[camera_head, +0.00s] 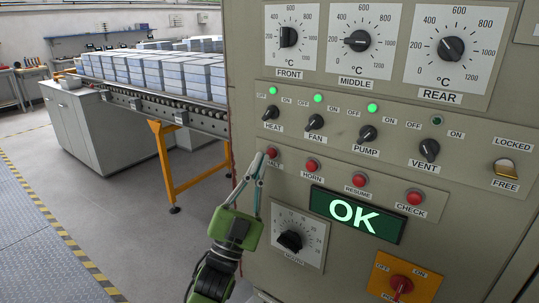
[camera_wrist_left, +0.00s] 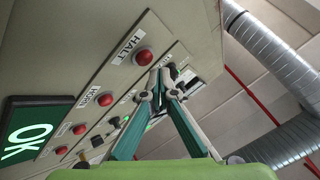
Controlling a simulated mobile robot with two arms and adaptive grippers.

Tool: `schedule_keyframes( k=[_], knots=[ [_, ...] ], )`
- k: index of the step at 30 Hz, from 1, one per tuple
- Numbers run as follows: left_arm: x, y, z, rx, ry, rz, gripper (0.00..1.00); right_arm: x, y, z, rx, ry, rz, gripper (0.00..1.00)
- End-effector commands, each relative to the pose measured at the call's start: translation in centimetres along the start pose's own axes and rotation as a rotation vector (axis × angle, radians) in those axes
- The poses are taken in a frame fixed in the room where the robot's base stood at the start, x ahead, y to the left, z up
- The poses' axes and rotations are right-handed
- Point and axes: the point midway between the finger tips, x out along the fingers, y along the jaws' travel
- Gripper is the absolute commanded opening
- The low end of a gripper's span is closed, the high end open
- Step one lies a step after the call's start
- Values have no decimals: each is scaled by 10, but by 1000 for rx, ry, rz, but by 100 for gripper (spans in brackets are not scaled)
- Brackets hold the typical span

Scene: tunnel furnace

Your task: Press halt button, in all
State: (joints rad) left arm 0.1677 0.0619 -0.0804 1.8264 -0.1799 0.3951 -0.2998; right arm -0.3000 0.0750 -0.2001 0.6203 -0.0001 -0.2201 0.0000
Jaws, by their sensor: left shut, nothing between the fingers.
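The red halt button (camera_head: 271,152) is at the left end of a row of red buttons on the grey control panel (camera_head: 350,140). In the head view, the button's label is partly covered by my fingers. My left gripper (camera_head: 261,160) is shut and empty. Its fingertips are right by the button, slightly below and left of it in the head view. In the wrist view the fingertips (camera_wrist_left: 166,78) appear just beside the button; I cannot tell whether they touch. My right gripper is not in view.
The horn (camera_head: 311,166), resume (camera_head: 358,181) and check (camera_head: 414,197) buttons continue the row. Knobs and green lamps are above. A conveyor (camera_head: 150,100) with stacked blocks stands left, beyond free floor.

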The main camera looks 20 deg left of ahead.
Motion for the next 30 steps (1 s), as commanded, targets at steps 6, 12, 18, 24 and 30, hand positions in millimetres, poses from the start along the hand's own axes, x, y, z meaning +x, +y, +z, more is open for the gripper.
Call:
schedule_keyframes(
  k=[6,12,18,24,30],
  knots=[
    [1,1,0,0,0,0,0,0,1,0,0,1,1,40],
    [5,4,4,-1,0,0,0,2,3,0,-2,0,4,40],
    [6,4,4,0,0,0,0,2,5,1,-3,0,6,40],
    [6,4,4,0,0,0,0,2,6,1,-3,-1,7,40],
    [8,6,5,0,0,0,0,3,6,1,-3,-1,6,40]
  ],
)
